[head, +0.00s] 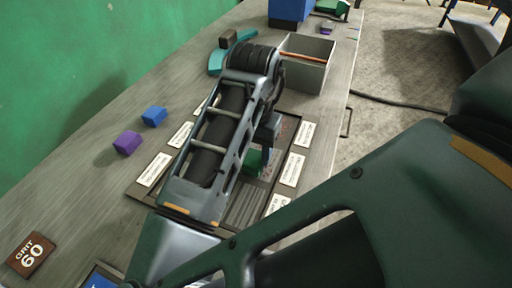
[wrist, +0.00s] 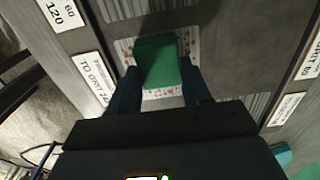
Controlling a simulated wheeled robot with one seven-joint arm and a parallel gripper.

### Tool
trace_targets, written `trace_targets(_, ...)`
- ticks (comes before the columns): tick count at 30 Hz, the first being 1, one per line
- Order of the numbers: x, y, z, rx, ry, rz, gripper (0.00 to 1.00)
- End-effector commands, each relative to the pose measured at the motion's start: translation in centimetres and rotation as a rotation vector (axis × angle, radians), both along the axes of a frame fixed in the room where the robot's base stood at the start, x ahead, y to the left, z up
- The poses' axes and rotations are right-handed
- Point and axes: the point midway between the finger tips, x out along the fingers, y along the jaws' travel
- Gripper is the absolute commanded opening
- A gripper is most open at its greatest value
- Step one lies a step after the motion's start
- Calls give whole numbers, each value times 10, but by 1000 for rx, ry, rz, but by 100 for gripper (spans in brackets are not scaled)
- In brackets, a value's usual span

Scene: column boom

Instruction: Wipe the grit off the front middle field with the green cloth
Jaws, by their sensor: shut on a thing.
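The green cloth (wrist: 158,60) is a folded block between the two fingers of my gripper (wrist: 160,82) in the wrist view. My gripper is shut on it. The cloth is over a pale field (wrist: 162,96) with reddish specks of grit, which show around it on several sides. I cannot tell whether the cloth touches the field. In the head view the cloth (head: 253,160) shows beside my arm, low over the dark labelled board (head: 146,194). My arm hides much of the board there.
Striped grey fields (wrist: 232,113) lie next to the speckled one, with white labels (wrist: 93,78) around. A grey open box (head: 306,70) stands behind the board. Blue (head: 154,116) and purple (head: 127,143) blocks lie to its left. A brown "GRIT 60" block (head: 31,254) lies at the front left.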

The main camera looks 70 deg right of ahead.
Motion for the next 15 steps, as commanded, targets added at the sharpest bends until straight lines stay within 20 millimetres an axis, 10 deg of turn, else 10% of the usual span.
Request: trace_targets(15, 1, -15, -1, 0, 1, -1, 18)
